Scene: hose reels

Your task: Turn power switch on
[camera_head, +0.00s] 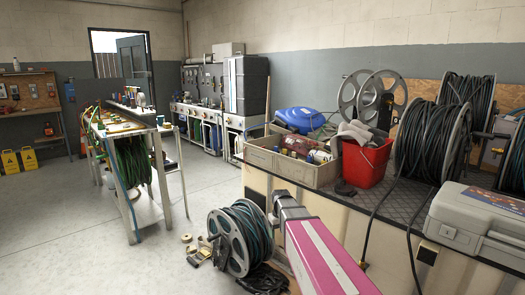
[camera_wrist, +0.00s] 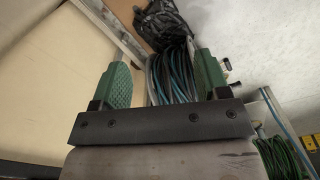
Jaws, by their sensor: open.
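I cannot make out a power switch in either view. My gripper (camera_wrist: 163,75) is open in the wrist view, with its two green finger pads apart and nothing between them touching. Behind the fingers lie coiled dark and blue hoses (camera_wrist: 178,75) of a reel. In the head view my pink and grey arm reaches forward along the bench side, and my fingers cannot be made out there. A grey reel with dark hose (camera_head: 237,240) stands on the floor left of my arm.
The bench (camera_head: 350,210) on the right carries a red bucket (camera_head: 366,170), a bin of tools (camera_head: 270,160), several reels and a grey case (camera_head: 475,222). A worktable (camera_head: 130,165) with green hose stands left. The floor (camera_head: 70,230) at lower left is mostly clear.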

